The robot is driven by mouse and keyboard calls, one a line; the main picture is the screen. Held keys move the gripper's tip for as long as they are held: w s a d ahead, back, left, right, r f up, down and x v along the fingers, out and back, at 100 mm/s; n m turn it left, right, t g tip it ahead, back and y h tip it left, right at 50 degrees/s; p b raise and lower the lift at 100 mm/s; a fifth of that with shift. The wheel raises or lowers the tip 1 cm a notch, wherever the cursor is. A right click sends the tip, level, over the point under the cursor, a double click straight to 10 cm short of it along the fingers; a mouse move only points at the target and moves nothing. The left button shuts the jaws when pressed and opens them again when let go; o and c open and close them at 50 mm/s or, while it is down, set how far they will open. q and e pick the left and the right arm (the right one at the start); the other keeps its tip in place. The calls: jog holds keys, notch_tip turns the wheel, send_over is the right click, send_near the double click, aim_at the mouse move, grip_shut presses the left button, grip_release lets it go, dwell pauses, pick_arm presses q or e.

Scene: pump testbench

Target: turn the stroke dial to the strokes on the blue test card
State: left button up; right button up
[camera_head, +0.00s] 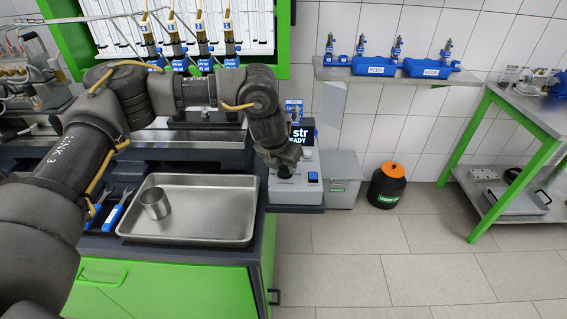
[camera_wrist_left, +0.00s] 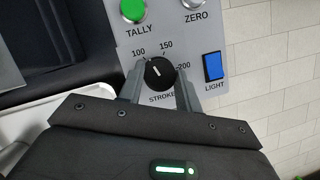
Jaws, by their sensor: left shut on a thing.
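The black stroke dial (camera_wrist_left: 159,73) shows in the left wrist view on a grey panel, with the marks 100, 150 and 200 around it. A small white line on the dial points roughly up, seemingly between 100 and 150; the exact angle is hard to tell. My left gripper (camera_wrist_left: 160,82) is shut on the dial, one finger at each side. In the head view my left gripper (camera_head: 284,170) reaches down to the control box (camera_head: 308,185) and hides the dial. My right gripper is not in view.
A green TALLY button (camera_wrist_left: 133,11), a ZERO knob (camera_wrist_left: 192,4) and a blue LIGHT switch (camera_wrist_left: 213,66) sit near the dial. A display (camera_head: 303,135) reading "str" and "READY" stands behind. A metal tray (camera_head: 215,228) with a metal cup (camera_head: 156,204) lies to the left.

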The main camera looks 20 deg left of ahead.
pick_arm(q)
jog(key=shift+r+n+y, duration=0.1)
jog(key=shift+n+y, duration=0.2)
jog(key=shift+n, duration=0.5)
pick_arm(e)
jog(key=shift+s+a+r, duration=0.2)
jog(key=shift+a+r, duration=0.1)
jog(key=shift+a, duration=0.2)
pick_arm(q)
jog(key=shift+n, duration=0.4)
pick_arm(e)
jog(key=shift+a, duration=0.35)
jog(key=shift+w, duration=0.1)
pick_arm(q)
jog(key=o, duration=0.7)
jog(key=shift+c, duration=0.2)
jog(key=o, duration=0.3)
jog(key=shift+o, duration=0.2)
jog(key=v, duration=1)
jog(key=shift+s+r, duration=0.2)
jog(key=shift+r, duration=0.05)
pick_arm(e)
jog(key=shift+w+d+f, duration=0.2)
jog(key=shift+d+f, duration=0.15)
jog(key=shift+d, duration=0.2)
